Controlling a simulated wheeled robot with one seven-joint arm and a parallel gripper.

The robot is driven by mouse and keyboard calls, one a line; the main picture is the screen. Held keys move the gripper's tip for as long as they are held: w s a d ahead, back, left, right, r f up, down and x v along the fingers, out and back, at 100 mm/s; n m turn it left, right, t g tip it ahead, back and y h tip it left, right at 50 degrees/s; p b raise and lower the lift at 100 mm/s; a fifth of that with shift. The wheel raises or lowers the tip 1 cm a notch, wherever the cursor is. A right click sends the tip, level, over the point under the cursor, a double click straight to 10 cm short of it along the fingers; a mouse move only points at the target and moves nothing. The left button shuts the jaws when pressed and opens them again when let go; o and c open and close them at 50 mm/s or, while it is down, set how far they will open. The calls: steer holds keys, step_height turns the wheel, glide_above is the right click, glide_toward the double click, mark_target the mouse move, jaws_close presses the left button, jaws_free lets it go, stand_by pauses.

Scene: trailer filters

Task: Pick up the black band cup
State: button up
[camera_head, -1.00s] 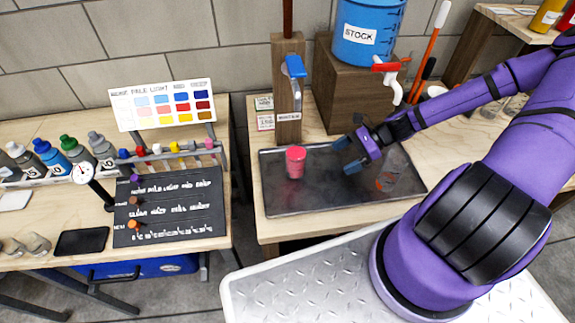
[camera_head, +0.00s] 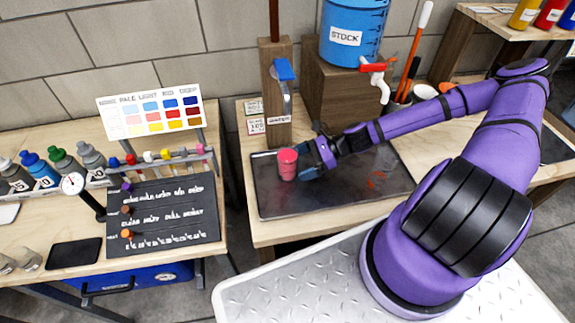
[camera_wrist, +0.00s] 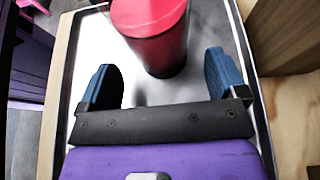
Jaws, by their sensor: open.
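A pink-red cup (camera_head: 287,163) stands upright on the dark metal tray (camera_head: 270,205), left of centre. No black band shows on it. In the wrist view the cup (camera_wrist: 155,40) appears ahead of my gripper, roughly in line with the gap between the fingers. My gripper (camera_head: 311,165) is open, just right of the cup and low over the tray; in the wrist view its blue fingers (camera_wrist: 161,78) stand apart with nothing clearly held between them.
A post with a blue-handled tap (camera_head: 285,72) rises behind the tray. A blue STOCK tank (camera_head: 352,38) sits on a wooden block with a red tap. The left bench holds a black label board (camera_head: 165,215), bottles and a dial. The tray's front is clear.

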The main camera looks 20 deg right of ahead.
mark_target(293, 167)
steer(key=shift+x, duration=1.55)
steer(key=c, duration=1.1)
steer(key=shift+w+r, duration=0.1)
steer(key=shift+r, duration=0.2)
